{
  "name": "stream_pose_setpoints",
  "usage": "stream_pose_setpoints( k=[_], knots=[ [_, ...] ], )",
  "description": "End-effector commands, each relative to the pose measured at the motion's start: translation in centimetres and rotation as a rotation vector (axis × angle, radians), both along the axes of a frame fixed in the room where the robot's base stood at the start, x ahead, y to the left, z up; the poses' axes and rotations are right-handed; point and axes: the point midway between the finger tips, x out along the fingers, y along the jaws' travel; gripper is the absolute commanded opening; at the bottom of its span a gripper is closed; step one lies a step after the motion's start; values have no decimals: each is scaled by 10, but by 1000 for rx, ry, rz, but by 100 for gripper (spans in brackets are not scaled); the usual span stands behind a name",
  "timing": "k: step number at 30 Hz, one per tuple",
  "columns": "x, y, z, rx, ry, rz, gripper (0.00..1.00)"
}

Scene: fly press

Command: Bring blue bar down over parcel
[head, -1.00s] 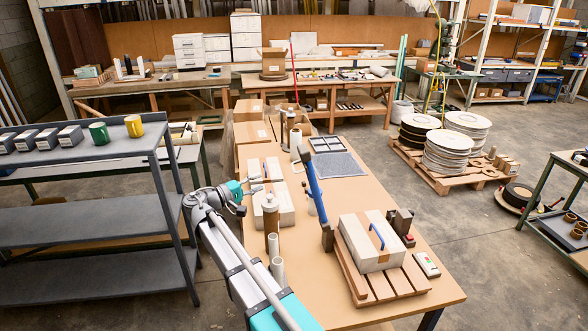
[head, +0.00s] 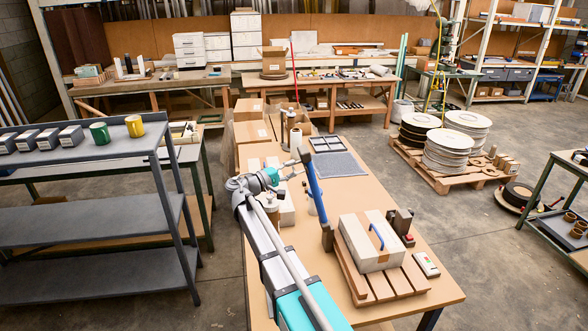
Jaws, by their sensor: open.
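The blue bar (head: 314,189) stands nearly upright, tilted slightly left, rising from a dark hinge block (head: 328,237) at the left edge of a wooden slatted base (head: 399,284). The parcel (head: 357,247) is a white and tan box on that base, with a small blue handle (head: 376,235) on top. A dark metal block (head: 400,223) stands at the base's far right corner. My gripper (head: 300,170) is open and empty, just left of the bar's upper end and apparently apart from it. Its fingers are small in this view.
The brown table (head: 437,298) carries a small switch box (head: 426,264) right of the base. Cartons (head: 252,133), a grey mat (head: 341,164) and a tray (head: 326,144) lie farther back. A grey shelf rack (head: 95,214) stands left of my arm.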

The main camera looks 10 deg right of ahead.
Motion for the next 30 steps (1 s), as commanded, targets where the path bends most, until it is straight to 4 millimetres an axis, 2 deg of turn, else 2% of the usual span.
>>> stream_pose_setpoints(
  k=[5, 14, 15, 21, 23, 30],
  knots=[
    [3, -9, 1, 0, 0, -1, 48],
    [4, -10, 1, 0, 0, -1, 48],
    [4, -10, 1, 0, 0, -1, 46],
    [4, -10, 1, 0, 0, -1, 9],
    [4, -10, 1, 0, 0, -1, 0],
    [4, -10, 0, 0, 0, -1, 0]
  ],
)
